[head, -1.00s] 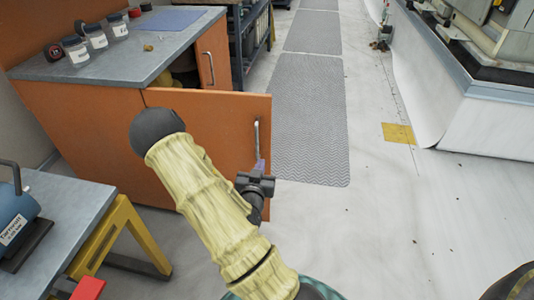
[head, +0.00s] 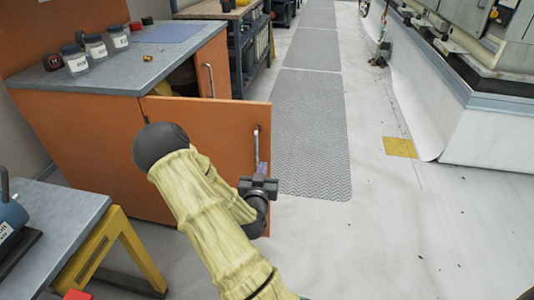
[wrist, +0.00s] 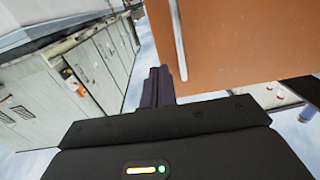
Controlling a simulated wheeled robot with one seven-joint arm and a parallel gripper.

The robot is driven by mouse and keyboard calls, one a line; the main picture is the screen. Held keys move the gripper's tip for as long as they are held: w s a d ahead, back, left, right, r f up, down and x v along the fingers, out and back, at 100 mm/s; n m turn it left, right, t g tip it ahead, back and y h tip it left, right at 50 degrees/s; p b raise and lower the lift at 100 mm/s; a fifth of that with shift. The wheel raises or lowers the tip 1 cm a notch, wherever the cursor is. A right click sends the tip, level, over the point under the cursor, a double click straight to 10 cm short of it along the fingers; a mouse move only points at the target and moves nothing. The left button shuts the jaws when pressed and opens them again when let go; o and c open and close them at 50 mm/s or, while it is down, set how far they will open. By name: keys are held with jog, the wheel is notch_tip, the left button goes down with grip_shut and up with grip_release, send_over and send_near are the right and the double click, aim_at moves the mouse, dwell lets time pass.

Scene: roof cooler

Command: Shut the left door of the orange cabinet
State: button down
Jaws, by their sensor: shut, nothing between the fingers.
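The orange cabinet (head: 75,135) has a grey top (head: 150,72) and stands on the left. Its left door (head: 215,130) stands wide open, swung out from the cabinet front, with a silver handle (head: 256,145) near its free edge. My gripper (head: 261,168) is shut and empty at that free edge, by the lower part of the handle. In the wrist view, the closed fingers (wrist: 158,86) lie just beside the handle (wrist: 179,45) and the door panel (wrist: 240,40). I cannot tell if they touch. My arm hides the door's lower left part.
The other door's handle (head: 208,80) shows farther back. Jars (head: 95,45) stand on the cabinet top. A workbench (head: 65,215) with yellow legs is near at the left. The floor with grey mats (head: 310,130) is open to the right.

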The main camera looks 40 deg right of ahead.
aim_at(268, 143)
jog(key=b+x, duration=0.1)
jog(key=x, duration=0.8)
jog(key=shift+w+d, duration=0.4)
jog(key=shift+d, duration=0.05)
jog(key=shift+w+d, duration=0.1)
